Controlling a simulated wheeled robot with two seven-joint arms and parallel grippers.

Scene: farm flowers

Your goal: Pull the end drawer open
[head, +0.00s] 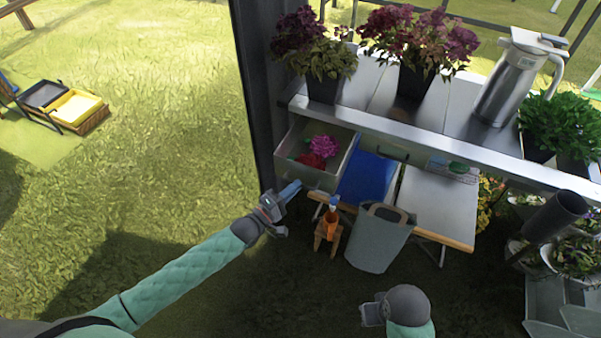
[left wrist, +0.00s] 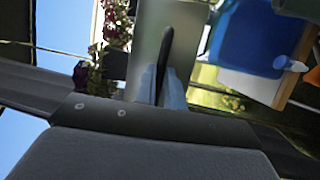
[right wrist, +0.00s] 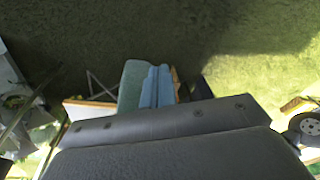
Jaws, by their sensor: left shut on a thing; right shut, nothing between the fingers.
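The end drawer (head: 312,177) stands pulled out from the left end of the metal bench, open at the top. Pink and red flowers (head: 322,147) lie inside it. My left gripper (head: 292,189) is at the drawer's front. In the left wrist view its blue fingers (left wrist: 161,88) are shut on the dark handle (left wrist: 165,50), in front of the grey drawer face (left wrist: 185,20). My right gripper (head: 370,313) is low over the grass, away from the drawer. In the right wrist view its fingers (right wrist: 157,88) are together and empty.
The bench (head: 440,127) carries potted flowers (head: 412,82) and a steel jug (head: 508,80). Open grass lies left.

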